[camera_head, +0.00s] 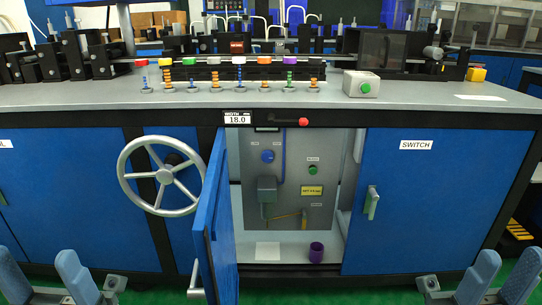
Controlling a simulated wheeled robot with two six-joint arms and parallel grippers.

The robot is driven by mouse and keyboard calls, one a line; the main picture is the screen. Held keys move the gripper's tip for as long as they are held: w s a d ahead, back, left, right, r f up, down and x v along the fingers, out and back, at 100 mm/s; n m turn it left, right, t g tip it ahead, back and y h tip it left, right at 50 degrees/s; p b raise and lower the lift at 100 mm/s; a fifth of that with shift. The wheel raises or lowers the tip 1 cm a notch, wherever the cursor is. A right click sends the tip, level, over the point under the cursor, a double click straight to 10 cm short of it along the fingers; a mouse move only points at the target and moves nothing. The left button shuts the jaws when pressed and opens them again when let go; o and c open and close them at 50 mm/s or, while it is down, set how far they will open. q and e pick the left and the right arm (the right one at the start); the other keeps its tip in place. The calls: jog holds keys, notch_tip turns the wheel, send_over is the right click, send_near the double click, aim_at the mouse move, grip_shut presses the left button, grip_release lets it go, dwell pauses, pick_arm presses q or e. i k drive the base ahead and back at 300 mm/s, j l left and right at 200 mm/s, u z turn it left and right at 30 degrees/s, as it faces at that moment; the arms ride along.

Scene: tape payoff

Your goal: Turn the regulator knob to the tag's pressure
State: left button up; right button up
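An open cabinet bay under the counter shows a grey panel (291,210). A round blue knob (267,156) is at its upper left and a round green knob (312,170) at its right; I cannot tell which is the regulator knob. A small yellow tag (312,190) with dark print sits below the green knob; its value is too small to read surely. My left gripper (37,262) is at the bottom left corner, open and empty. My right gripper (510,262) is at the bottom right corner, open and empty. Both are well apart from the panel.
A blue door (212,225) stands swung open at the bay's left, beside a grey handwheel (163,176). A purple cup (316,252) and a white sheet (267,251) are on the bay floor. The closed SWITCH door (408,225) is at right. A red-ended lever (302,122) juts above.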

aim_at(266, 156)
jog(key=l+u, duration=0.1)
jog(key=l, duration=0.7)
jog(key=i+l, duration=0.2)
jog(key=i, duration=0.15)
jog(key=i+l, duration=0.2)
jog(key=i+z, duration=0.05)
jog(key=i, duration=0.05)
